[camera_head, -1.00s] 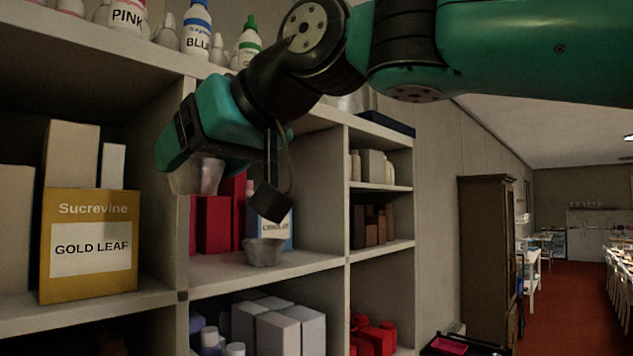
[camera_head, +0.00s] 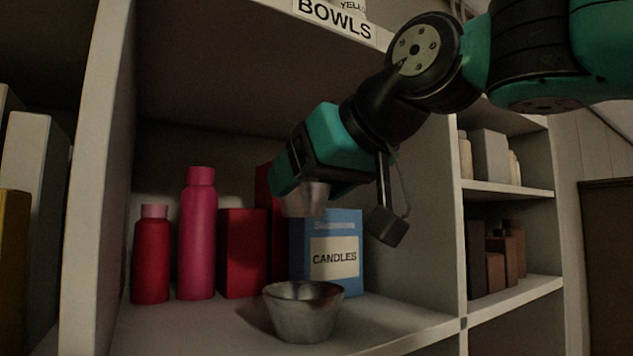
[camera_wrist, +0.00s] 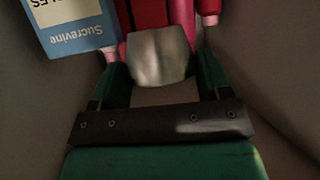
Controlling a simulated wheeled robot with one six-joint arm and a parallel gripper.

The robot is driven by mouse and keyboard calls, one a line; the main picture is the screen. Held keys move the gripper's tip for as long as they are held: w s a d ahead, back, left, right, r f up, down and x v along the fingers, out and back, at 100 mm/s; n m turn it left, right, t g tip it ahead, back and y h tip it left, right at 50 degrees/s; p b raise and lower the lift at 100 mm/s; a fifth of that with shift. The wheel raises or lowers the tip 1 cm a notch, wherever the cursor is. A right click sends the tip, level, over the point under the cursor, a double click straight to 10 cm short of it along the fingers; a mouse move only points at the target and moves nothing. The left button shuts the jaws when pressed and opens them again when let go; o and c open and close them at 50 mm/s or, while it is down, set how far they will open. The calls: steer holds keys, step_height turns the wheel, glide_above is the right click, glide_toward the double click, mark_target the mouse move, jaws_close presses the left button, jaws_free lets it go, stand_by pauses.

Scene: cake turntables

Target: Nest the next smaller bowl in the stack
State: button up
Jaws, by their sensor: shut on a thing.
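A grey metal bowl (camera_head: 304,318) stands upright on the shelf, and its inside looks mottled, so I cannot tell if another bowl is in it. My gripper (camera_head: 300,188) is above it, slightly left, and is shut on a smaller metal bowl (camera_head: 305,202). The held bowl is clear of the standing bowl. In the wrist view my gripper (camera_wrist: 158,80) has a finger on each side of the held bowl (camera_wrist: 160,58). The standing bowl cannot be made out in the wrist view.
Behind the bowls stand a blue candles box (camera_head: 334,250), a red box (camera_head: 242,253), a pink bottle (camera_head: 197,235) and a red bottle (camera_head: 152,256). A shelf edge labelled BOWLS (camera_head: 335,20) is above. An upright divider (camera_head: 100,190) is at left. The shelf front right of the bowl is clear.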

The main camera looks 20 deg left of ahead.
step_height(320, 180, down, 9)
steer(key=b, duration=0.8)
steer(key=shift+s+f, duration=0.1)
steer(key=shift+f, duration=0.05)
steer(key=o, duration=1.2)
steer(key=shift+o, duration=0.2)
step_height(320, 180, up, 7)
steer(key=p, duration=0.6)
steer(key=shift+p, duration=0.3)
